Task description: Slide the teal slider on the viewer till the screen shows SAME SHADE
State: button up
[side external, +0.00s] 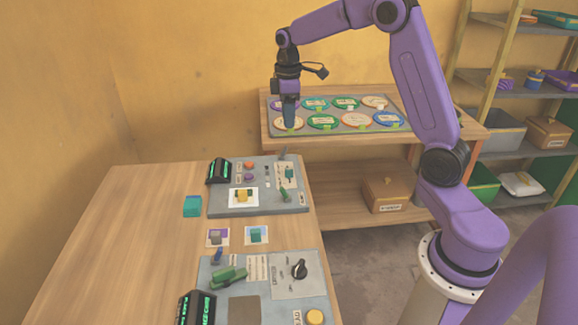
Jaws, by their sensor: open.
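My gripper (289,122) points down over the front left of the plate tray on the back table, far from both panels. The gap between its fingers is too small to make out. The near panel (300,285) carries a green slider-like piece (228,276) and a dark screen (195,308) with green text too small to read. The far panel (262,205) has another dark screen (219,170) with faint green text and a green lever-like piece (285,195). I cannot tell for sure which panel is the viewer or which piece is the teal slider.
A teal block (192,206) and two picture cards with small blocks (218,237) (256,235) lie on the wooden table (110,230). The near panel has a black knob (299,269) and yellow button (315,317). The tray (350,130) holds several round plates. The table's left is clear.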

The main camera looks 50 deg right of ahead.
send_near(289, 169)
notch_tip(289, 169, down, 9)
jog(key=shift+r, duration=0.1)
dwell(0.5)
jog(key=shift+c, duration=0.3)
jog(key=shift+w+d, duration=0.1)
grip_shut()
